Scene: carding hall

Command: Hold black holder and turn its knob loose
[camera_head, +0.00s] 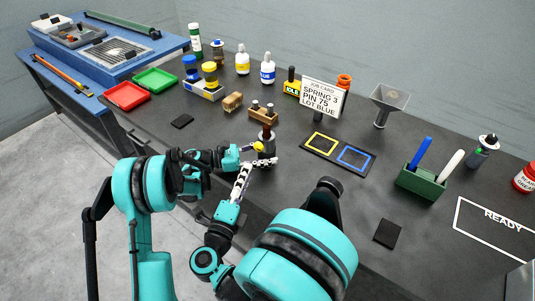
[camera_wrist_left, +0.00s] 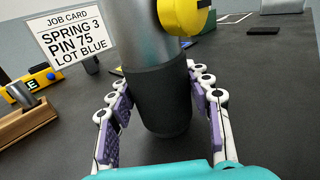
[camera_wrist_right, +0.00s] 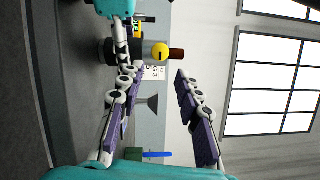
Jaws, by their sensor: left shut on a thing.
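The black holder (camera_head: 268,146) stands upright on the dark table, with a grey metal upper body and a brown top. Its black sleeve (camera_wrist_left: 158,98) sits between the fingers of my left gripper (camera_head: 262,160), which is shut on it. The yellow knob (camera_head: 258,147) sticks out from the holder's side and also shows in the left wrist view (camera_wrist_left: 195,18). My right gripper (camera_head: 242,178) is open and empty, just below and in front of the holder. In the right wrist view the knob (camera_wrist_right: 160,51) lies beyond its parted fingertips, apart from them.
A wooden block with pegs (camera_head: 263,114) stands just behind the holder. A job card (camera_head: 323,97), a mat with yellow and blue squares (camera_head: 338,153) and a green box (camera_head: 421,182) are to the right. A black pad (camera_head: 182,121) lies left. Table between holder and mat is clear.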

